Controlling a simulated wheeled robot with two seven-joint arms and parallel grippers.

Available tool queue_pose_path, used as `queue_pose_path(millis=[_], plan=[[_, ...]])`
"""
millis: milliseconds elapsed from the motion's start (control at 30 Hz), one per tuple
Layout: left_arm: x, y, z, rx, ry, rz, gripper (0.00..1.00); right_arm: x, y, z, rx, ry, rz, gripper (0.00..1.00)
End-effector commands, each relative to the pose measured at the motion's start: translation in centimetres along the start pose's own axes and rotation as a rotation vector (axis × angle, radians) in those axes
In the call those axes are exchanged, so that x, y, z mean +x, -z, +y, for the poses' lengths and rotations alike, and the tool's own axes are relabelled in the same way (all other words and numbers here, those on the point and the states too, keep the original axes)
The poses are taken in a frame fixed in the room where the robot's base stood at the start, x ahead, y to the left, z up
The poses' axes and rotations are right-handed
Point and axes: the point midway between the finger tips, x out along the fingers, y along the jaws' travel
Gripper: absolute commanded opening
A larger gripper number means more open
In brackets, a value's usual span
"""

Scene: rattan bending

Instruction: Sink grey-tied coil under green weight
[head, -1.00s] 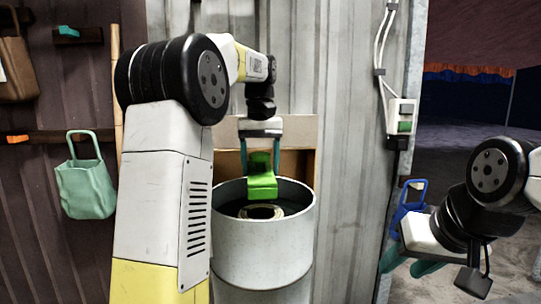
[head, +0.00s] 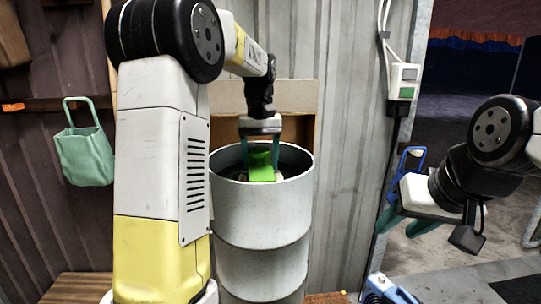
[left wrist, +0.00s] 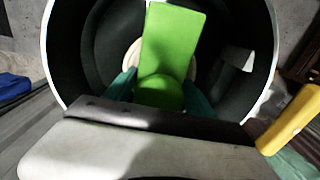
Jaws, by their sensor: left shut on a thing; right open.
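The green weight (head: 261,166) is in the mouth of the white drum (head: 262,215), partly below its rim. My left gripper (head: 261,136) is shut on the weight's upper part from above. In the left wrist view the green weight (left wrist: 170,50) lies between the teal fingers. A pale coil (left wrist: 131,55) shows beneath it inside the drum, mostly covered by the weight. I cannot see the coil's tie, nor tell whether the weight touches the coil. My right gripper (head: 402,225) is open and empty, away to the right of the drum.
A corrugated metal wall and a wooden board (head: 235,95) stand behind the drum. A mint bag (head: 86,153) hangs at left. A socket box (head: 404,82) with cables is on the wall at right. A blue-handled item (head: 408,165) is near my right gripper.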

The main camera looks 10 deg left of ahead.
Motion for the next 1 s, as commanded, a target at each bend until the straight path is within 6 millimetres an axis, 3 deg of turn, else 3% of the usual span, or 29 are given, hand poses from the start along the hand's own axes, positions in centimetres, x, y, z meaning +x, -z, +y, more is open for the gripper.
queue_pose_path(millis=[467,1000], plan=[[0.2,0.0,0.0,0.000,-0.001,0.003,0.00,0.0,0.0,0.0,0.000,0.000,0.000,0.43],[1.8,0.0,0.0,0.000,-0.001,0.002,0.00,0.0,0.0,0.0,0.000,0.000,0.000,0.43]])
